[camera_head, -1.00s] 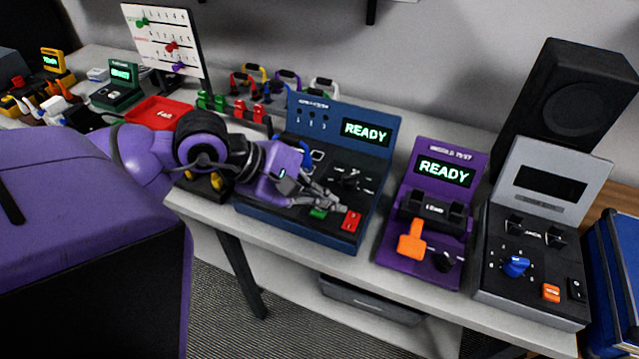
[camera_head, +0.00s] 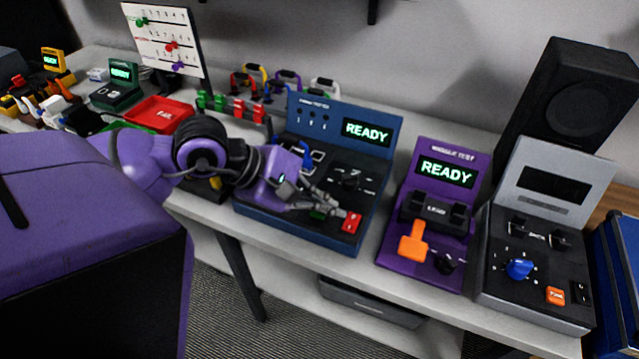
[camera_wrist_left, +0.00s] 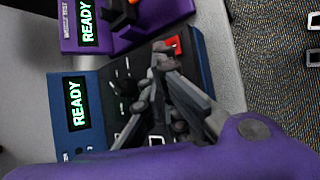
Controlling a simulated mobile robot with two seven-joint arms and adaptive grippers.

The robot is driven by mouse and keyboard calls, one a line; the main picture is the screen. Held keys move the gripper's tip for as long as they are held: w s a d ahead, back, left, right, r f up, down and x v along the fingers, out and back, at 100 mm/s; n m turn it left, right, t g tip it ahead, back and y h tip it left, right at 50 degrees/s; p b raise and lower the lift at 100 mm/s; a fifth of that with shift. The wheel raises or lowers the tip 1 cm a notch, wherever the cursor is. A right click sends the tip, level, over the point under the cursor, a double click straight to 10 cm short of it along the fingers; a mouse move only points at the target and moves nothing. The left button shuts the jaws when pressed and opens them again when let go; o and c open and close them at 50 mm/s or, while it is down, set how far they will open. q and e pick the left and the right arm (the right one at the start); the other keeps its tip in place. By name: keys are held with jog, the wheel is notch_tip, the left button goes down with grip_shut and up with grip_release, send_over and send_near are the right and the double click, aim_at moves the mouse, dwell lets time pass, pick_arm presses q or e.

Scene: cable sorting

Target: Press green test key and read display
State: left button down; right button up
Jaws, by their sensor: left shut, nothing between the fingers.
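The blue tester (camera_head: 297,226) stands on the bench, and its display (camera_head: 367,133) reads READY in the head view. The display also reads READY in the left wrist view (camera_wrist_left: 75,104). The green key (camera_head: 318,214) is mostly hidden under my left gripper (camera_head: 341,211); only a dark green bit shows. The red key (camera_head: 351,223) sits just right of the fingertips. My left gripper is shut and empty, low over the front of the tester panel. I cannot tell whether its tips touch the green key. In the wrist view the fingers (camera_wrist_left: 160,52) reach toward the red key (camera_wrist_left: 174,46). My right gripper is not in view.
A purple tester (camera_head: 405,264) with an orange lever and READY display stands to the right. A grey tester (camera_head: 512,311) with a blank display and a black speaker (camera_head: 570,110) are farther right. A red tray (camera_head: 158,112) lies left, behind my arm.

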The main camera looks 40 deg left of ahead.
aim_at(323, 218)
pick_arm(q)
jog(key=shift+f, duration=0.25)
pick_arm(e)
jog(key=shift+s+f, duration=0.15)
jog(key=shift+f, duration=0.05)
pick_arm(q)
jog(key=shift+r, duration=0.1)
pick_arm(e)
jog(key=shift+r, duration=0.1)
pick_arm(q)
jog(key=shift+r+p, duration=0.3)
jog(key=shift+r, duration=0.45)
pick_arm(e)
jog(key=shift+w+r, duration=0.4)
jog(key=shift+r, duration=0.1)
pick_arm(q)
notch_tip(323, 218, up, 5)
jog(key=shift+f+p, duration=0.1)
jog(key=shift+p, duration=1.15)
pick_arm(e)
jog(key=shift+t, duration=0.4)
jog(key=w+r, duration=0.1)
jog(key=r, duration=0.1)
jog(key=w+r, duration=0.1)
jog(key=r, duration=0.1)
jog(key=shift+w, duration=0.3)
